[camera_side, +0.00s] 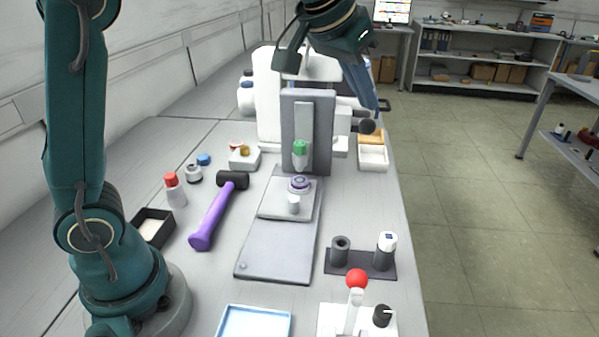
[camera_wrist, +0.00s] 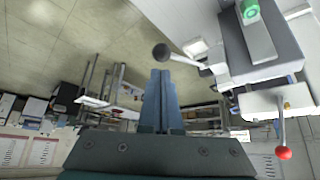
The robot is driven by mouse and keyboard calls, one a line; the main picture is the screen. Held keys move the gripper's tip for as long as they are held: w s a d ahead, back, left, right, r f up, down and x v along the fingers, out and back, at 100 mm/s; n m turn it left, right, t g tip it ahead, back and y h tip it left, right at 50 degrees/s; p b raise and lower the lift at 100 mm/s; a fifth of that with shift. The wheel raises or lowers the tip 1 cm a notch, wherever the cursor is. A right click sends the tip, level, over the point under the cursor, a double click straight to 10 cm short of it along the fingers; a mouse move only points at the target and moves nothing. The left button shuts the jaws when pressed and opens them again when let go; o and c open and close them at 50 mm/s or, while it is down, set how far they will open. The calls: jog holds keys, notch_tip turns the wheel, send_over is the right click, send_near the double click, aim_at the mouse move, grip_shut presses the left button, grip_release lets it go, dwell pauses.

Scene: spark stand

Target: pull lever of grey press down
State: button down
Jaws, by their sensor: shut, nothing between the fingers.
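A white block with a red-ball lever (camera_side: 357,279) stands in front, near a dark holder (camera_side: 360,263). A purple-handled mallet (camera_side: 211,216) and small bottles lie left of the press. A pale tray (camera_side: 373,157) sits right of it. The floor beyond the bench is open.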

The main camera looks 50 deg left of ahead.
notch_tip(320, 180, up, 6)
jog(key=shift+f, duration=0.25)
dwell(0.4)
jog(key=s+a, duration=0.1)
jog(key=s, duration=1)
jog(key=s+f+g, duration=0.1)
jog(key=s+f, duration=0.9)
jog(key=f, duration=0.5)
jog(key=shift+s+a, duration=0.25)
jog(key=shift+s, duration=0.05)
